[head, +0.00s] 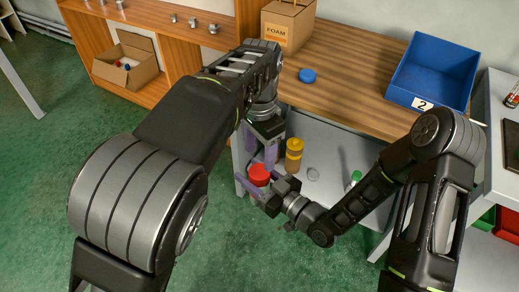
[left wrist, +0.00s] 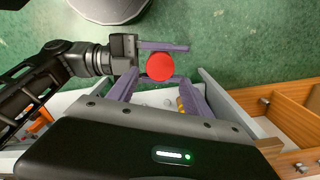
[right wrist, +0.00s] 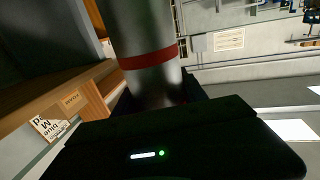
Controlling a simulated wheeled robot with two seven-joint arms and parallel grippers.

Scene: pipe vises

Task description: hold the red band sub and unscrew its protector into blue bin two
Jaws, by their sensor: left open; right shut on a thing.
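The red protector (head: 258,174) caps the top end of the sub, below my left gripper. It shows as a red disc in the left wrist view (left wrist: 160,67). The sub, a grey metal cylinder (right wrist: 143,25) with a red band (right wrist: 150,57), fills the middle of the right wrist view. My right gripper (head: 263,189) is shut on the sub, away from the table. My left gripper (head: 264,158) is open and points down, its purple fingers just above the protector; contact cannot be told. Blue bin two (head: 440,70), labelled 2, stands on the wooden bench at the right.
A yellow-capped piece (head: 294,155) and a green-capped piece (head: 355,177) stand on the pale surface (head: 335,150) near the grippers. A blue cap (head: 307,76) and a FOAM box (head: 287,25) are on the bench. An open carton (head: 127,62) stands at the left.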

